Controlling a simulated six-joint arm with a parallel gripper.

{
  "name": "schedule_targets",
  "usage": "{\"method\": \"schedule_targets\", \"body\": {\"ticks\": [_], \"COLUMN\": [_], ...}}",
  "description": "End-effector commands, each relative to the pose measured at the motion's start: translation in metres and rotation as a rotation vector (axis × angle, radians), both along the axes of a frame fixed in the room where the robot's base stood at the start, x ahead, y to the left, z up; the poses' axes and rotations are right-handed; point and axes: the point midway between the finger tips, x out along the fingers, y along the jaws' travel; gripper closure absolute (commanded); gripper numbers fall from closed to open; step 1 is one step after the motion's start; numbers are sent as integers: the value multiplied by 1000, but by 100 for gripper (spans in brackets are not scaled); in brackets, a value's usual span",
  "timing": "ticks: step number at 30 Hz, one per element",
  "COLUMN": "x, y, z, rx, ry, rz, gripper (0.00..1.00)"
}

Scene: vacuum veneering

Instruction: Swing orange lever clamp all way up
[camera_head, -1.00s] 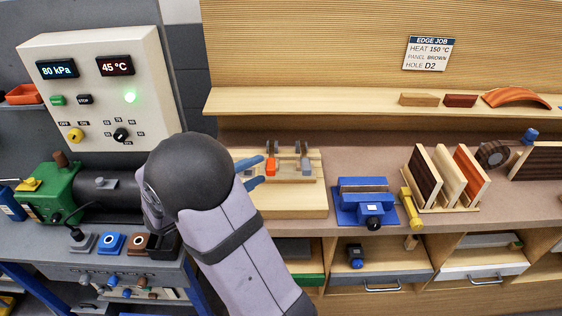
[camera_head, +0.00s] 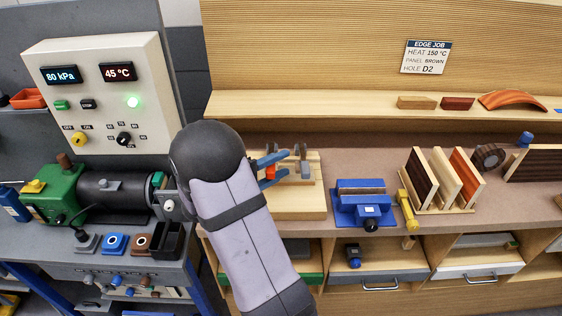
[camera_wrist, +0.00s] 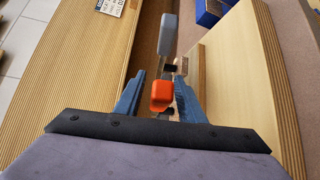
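The orange lever clamp (camera_head: 271,173) sits on the pale wooden fixture (camera_head: 290,206), its orange handle low toward the front. My gripper (camera_head: 275,167) has come in from the left with its blue fingers at the handle. In the wrist view, the orange handle (camera_wrist: 161,95) lies between the two blue fingers (camera_wrist: 157,98). The fingers are apart, with a narrow gap visible on each side of the handle; contact is not clear. A grey-handled lever clamp (camera_head: 305,167) stands just right of it and also shows in the wrist view (camera_wrist: 167,36).
A blue vise (camera_head: 363,205) and a yellow tool (camera_head: 408,209) are to the right on the bench. A rack of veneered panels (camera_head: 440,182) stands beyond them. The wooden shelf (camera_head: 330,106) runs behind. The control box (camera_head: 95,95) is at the left.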

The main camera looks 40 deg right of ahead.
Motion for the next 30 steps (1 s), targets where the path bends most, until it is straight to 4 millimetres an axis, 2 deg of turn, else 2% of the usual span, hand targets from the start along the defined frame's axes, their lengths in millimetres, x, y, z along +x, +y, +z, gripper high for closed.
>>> {"method": "schedule_targets", "body": {"ticks": [11,12,16,17,24,30], "x": [0,0,0,0,0,1], "y": [-7,-7,-7,-7,-7,-8], "z": [-1,-1,-1,-1,0,10], "rx": [0,0,0,0,4,38], "ry": [0,0,0,0,4,34], "rz": [1,1,1,1,0,-1], "gripper": [64,66,98,100,100,100]}}
